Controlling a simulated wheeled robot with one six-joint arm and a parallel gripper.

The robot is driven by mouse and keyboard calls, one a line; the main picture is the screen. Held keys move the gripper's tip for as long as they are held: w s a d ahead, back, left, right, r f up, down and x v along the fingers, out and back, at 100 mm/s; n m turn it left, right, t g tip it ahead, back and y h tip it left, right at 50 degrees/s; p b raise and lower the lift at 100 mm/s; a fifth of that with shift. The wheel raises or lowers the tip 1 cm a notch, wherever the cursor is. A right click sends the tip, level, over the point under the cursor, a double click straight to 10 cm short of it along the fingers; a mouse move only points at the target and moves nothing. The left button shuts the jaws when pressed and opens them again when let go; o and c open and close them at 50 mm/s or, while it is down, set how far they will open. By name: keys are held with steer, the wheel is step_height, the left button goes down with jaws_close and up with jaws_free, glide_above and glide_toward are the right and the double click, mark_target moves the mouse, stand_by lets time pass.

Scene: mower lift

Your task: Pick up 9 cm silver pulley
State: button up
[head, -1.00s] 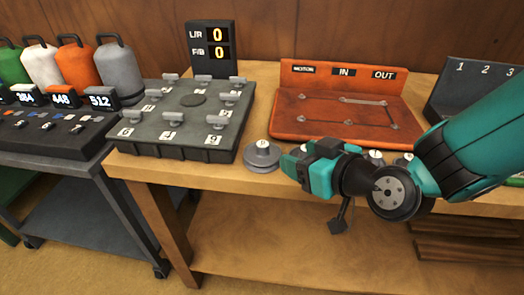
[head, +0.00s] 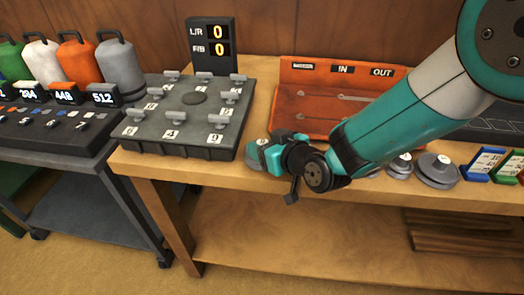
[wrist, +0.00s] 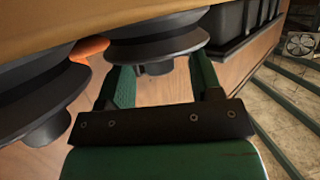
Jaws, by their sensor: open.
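Several silver-grey pulleys stand in a row along the table's front edge; their size labels are too small to read. The leftmost pulley (head: 253,151) is partly hidden behind my gripper (head: 265,157) in the head view. In the wrist view a stepped grey pulley (wrist: 155,38) has its narrow end between the fingertips of my open gripper (wrist: 160,80). I cannot tell whether the fingers touch it. Another pulley (wrist: 38,90) is close by on the left there. On the right in the head view are a small pulley (head: 400,168) and a wide one (head: 437,172).
A grey board with numbered pegs (head: 185,147) stands left of my gripper, near the leftmost pulley. A red tilted board (head: 300,110) is behind. Blue and green trays (head: 484,166) lie at the right end. My arm hides part of the row.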

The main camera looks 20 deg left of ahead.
steer(key=c, duration=1)
steer(key=shift+c, duration=0.2)
